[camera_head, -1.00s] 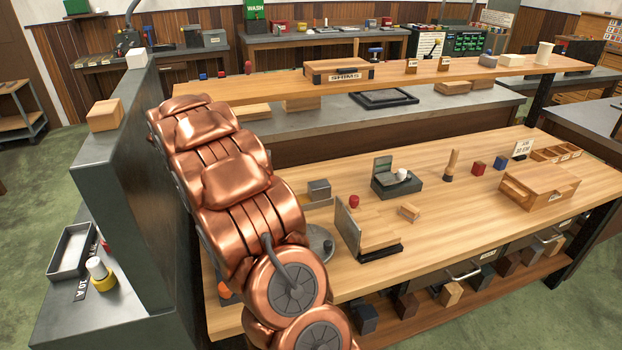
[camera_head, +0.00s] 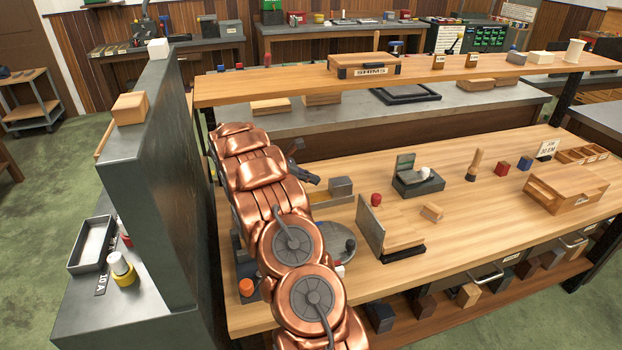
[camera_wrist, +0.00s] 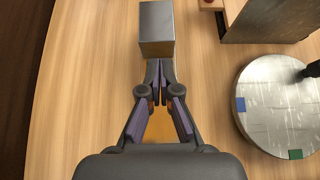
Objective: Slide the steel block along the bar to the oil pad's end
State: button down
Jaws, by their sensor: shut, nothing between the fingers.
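The steel block (camera_head: 341,186) is a grey cube on the workbench, beside my arm in the head view. In the wrist view the steel block (camera_wrist: 156,28) lies straight ahead of my fingertips. My gripper (camera_head: 317,181) is low at the block's left side in the head view. In the wrist view my gripper (camera_wrist: 158,66) is shut and empty, its tips at the block's near face; I cannot tell whether they touch. A yellow-brown strip (camera_wrist: 160,126), apparently the bar, shows between the fingers. I cannot identify the oil pad for sure.
A round metal plate (camera_wrist: 284,108) with coloured marks lies right of my gripper. An upright dark plate with a wooden block (camera_head: 372,225) stands right of it. A dark open box with a white ball (camera_head: 424,187) is further right. A shelf (camera_head: 300,88) spans the back.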

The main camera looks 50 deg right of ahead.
aim_at(345, 181)
jog(key=s+d, duration=0.1)
jog(key=d, duration=0.1)
jog(key=s+d+p, duration=0.1)
jog(key=s+d, duration=0.1)
jog(key=d, duration=0.1)
jog(key=s+d, duration=0.2)
jog(key=shift+d+p, duration=0.15)
jog(key=shift+p, duration=0.2)
jog(key=shift+f+p, duration=0.35)
jog(key=shift+p, duration=0.05)
jog(key=shift+f, duration=0.45)
